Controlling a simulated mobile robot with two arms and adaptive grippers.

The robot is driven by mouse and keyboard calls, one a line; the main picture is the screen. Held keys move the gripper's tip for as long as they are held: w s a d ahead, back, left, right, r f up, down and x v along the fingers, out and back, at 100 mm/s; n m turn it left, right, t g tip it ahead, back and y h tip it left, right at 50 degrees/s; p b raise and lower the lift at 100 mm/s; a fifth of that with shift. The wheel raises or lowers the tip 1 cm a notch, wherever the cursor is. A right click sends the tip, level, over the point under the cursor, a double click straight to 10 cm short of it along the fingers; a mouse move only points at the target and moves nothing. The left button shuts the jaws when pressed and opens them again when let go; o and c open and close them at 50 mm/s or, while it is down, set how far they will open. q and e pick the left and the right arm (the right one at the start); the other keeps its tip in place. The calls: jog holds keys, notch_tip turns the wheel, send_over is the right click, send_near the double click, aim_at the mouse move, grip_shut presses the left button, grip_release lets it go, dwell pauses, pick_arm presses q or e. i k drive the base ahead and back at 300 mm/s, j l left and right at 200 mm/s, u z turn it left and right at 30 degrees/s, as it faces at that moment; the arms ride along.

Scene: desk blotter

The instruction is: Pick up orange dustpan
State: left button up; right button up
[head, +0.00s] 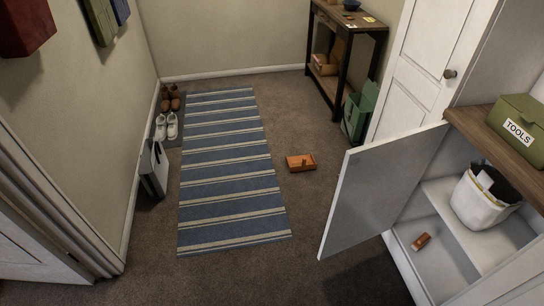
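The orange dustpan (300,163) lies on the brown carpet, just right of the blue striped rug's right edge. It looks like a small flat orange piece with a raised part on its upper side. Neither of my grippers is in view, so I cannot see their state or where they are relative to the dustpan.
A white cabinet door (380,190) stands open right of the dustpan. A small orange-brown object (421,241) and a white basket (484,200) are inside the cabinet. A blue striped rug (225,155), shoes (166,127) and a wooden console table (340,27) stand around. Carpet near the dustpan is clear.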

aim_at(301, 158)
jog(key=i+j+u, duration=0.35)
jog(key=i, duration=0.25)
jog(key=i+u, duration=0.3)
jog(key=i, duration=0.3)
